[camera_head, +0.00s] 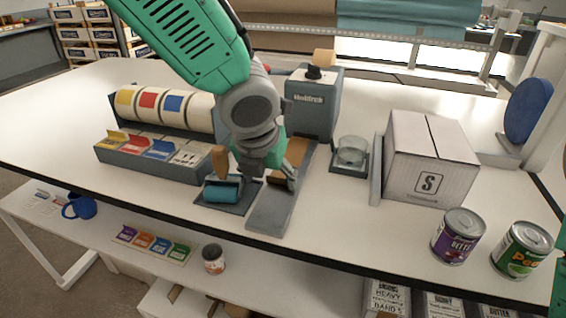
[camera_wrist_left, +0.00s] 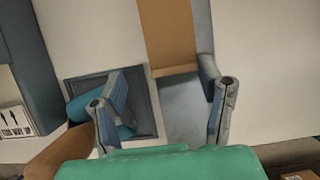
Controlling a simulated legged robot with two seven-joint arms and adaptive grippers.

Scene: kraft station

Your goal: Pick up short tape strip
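The short tape strip is a flat brown strip (camera_head: 290,152) on the grey plate (camera_head: 270,211) in front of the dispenser. In the left wrist view the strip (camera_wrist_left: 168,38) runs down from the top edge, and its straight near end lies over the plate (camera_wrist_left: 183,110). My left gripper (camera_head: 265,178) is above the plate, and its body hides part of the strip in the head view. In the left wrist view my left gripper (camera_wrist_left: 165,85) has its fingers wide apart, with nothing held; the strip's end lies between them in the picture. My right gripper is not in view.
A blue roller (camera_head: 221,191) with a wooden handle lies on a dark tray close left of my left gripper. The grey dispenser (camera_head: 312,106) stands behind. A glass (camera_head: 351,152), a white box (camera_head: 432,160) and two cans (camera_head: 458,236) are to the right.

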